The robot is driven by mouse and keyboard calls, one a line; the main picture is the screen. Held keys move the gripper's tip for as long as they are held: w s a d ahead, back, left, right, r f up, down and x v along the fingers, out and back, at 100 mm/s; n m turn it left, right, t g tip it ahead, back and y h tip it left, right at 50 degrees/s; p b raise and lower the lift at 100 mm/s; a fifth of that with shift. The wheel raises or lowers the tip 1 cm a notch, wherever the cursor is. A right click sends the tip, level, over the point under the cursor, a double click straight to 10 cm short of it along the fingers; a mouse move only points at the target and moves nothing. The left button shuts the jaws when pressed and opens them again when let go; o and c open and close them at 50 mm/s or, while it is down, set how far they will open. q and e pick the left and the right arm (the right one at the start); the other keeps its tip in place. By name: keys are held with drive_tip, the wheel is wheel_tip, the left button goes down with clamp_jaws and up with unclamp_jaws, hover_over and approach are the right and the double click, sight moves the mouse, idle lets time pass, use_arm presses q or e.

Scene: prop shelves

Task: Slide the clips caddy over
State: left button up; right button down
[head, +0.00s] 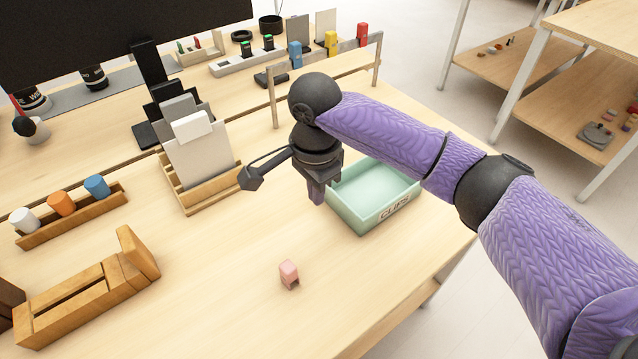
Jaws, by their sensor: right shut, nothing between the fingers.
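The clips caddy (366,206) is a mint-green open box with "CLIPS" written on its front wall. It stands on the right part of the wooden table, near the right edge. My right gripper (317,198) points down just left of the caddy, its fingers shut and empty. Its fingertips look close to the caddy's left wall; I cannot tell whether they touch it. My right forearm passes over the caddy's back right part and hides some of it. The visible inside of the caddy looks empty. My left gripper is not in view.
A small pink block (289,273) lies in front of the caddy. A wooden file holder (195,195) stands left of the gripper. A wooden rail (325,79) is behind. A cup rack (72,213) and a wooden stand (85,295) are at left.

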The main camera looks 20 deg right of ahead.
sight(329, 222)
wheel_tip(329, 222, down, 8)
drive_tip(key=b, duration=0.3)
drive_tip(key=shift+w+d+b, duration=0.1)
drive_tip(key=shift+d+b, duration=0.05)
drive_tip(key=shift+b, duration=0.25)
drive_tip(key=d, duration=0.1)
drive_tip(key=w+d+b, duration=0.1)
drive_tip(key=shift+d+r, duration=0.2)
drive_tip(key=shift+d, duration=0.1)
drive_tip(key=shift+w+d, duration=0.1)
drive_tip(key=shift+d, duration=0.2)
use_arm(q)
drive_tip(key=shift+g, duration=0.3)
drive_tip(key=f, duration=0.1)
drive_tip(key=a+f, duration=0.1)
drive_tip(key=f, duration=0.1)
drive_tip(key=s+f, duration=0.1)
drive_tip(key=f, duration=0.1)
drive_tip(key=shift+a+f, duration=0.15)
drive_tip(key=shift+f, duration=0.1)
use_arm(e)
drive_tip(key=shift+d+r, duration=0.15)
drive_tip(key=shift+r, duration=0.05)
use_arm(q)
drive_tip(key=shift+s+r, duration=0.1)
use_arm(e)
drive_tip(key=shift+r, duration=0.1)
